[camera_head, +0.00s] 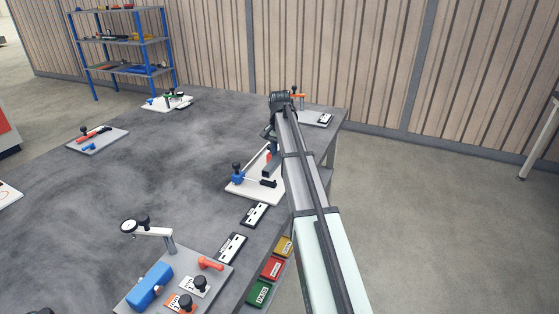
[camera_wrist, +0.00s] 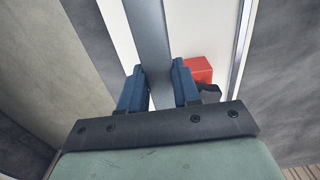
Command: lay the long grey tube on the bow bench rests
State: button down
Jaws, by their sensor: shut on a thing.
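In the wrist view my gripper (camera_wrist: 160,88) has its two blue fingers on either side of a long flat-looking grey bar, the grey tube (camera_wrist: 150,40). The tube runs up and away between the fingers, out of the top of the picture. A white board (camera_wrist: 205,30) lies beneath it, with a red block (camera_wrist: 200,69) just right of the fingers. My arm hides much of the board and tube there. Whether the tube touches any rest cannot be told.
Two black-and-white plates (camera_head: 233,247) and coloured bins (camera_head: 271,268) lie along the table's right edge. Other boards stand farther back. The middle left of the grey table (camera_head: 150,165) is clear.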

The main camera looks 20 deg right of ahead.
aim_at(279, 154)
jog(key=shift+f, duration=1.5)
jog(key=shift+f, duration=0.15)
jog(key=c, duration=0.8)
grip_release()
notch_tip(279, 154, up, 12)
jog(key=shift+r, duration=0.15)
